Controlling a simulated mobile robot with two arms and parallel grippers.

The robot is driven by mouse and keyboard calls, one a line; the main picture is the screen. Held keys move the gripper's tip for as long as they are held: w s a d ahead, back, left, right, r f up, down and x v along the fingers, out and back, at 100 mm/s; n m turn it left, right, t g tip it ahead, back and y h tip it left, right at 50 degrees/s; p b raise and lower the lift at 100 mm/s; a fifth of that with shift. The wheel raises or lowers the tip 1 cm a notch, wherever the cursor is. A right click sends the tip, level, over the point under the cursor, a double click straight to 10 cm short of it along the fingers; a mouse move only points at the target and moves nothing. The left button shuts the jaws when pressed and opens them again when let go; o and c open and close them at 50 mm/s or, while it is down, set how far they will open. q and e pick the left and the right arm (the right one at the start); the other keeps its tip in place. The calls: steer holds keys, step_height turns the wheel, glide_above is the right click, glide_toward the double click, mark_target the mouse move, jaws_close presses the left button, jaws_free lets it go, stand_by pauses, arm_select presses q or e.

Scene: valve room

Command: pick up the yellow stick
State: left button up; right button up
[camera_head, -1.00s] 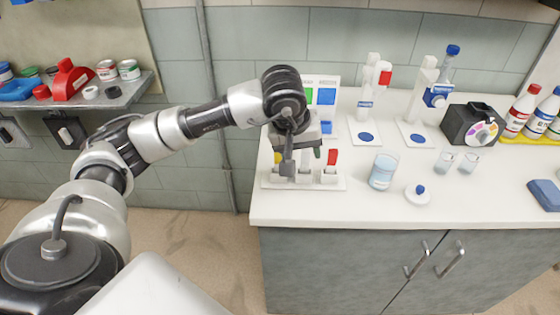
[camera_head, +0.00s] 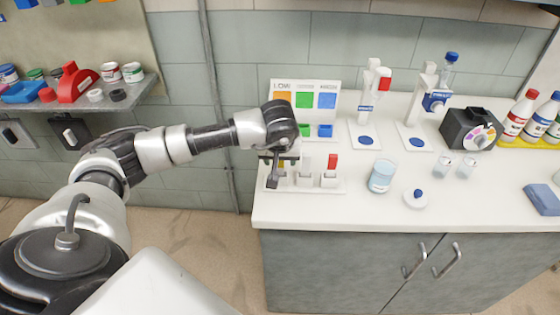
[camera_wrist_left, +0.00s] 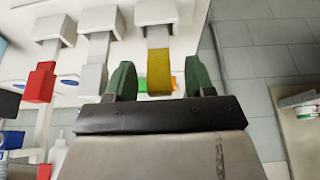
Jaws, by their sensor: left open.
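The yellow stick (camera_wrist_left: 160,72) stands in a white holder (camera_wrist_left: 156,14) and shows between my left gripper's fingers (camera_wrist_left: 160,80) in the left wrist view. The green fingertips are apart, one on each side of the stick, with a gap to each. In the head view my left gripper (camera_head: 278,170) is over the left end of the white stand (camera_head: 340,187) and hides most of the stick. A red stick (camera_head: 332,160) and a white stick (camera_head: 307,161) stand in the holders to its right. My right gripper is not in view.
A board with orange, green and blue squares (camera_head: 304,87) stands behind the stand. A beaker (camera_head: 382,176) and a white lid with a blue knob (camera_head: 416,198) are to the right. The counter's front edge (camera_head: 400,222) is close.

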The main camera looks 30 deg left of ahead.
arm_select(q)
steer(key=shift+w+a+f, duration=0.1)
steer(key=shift+w+f, duration=0.1)
steer(key=shift+f, duration=0.3)
steer(key=c, duration=1)
steer(key=shift+r, duration=0.2)
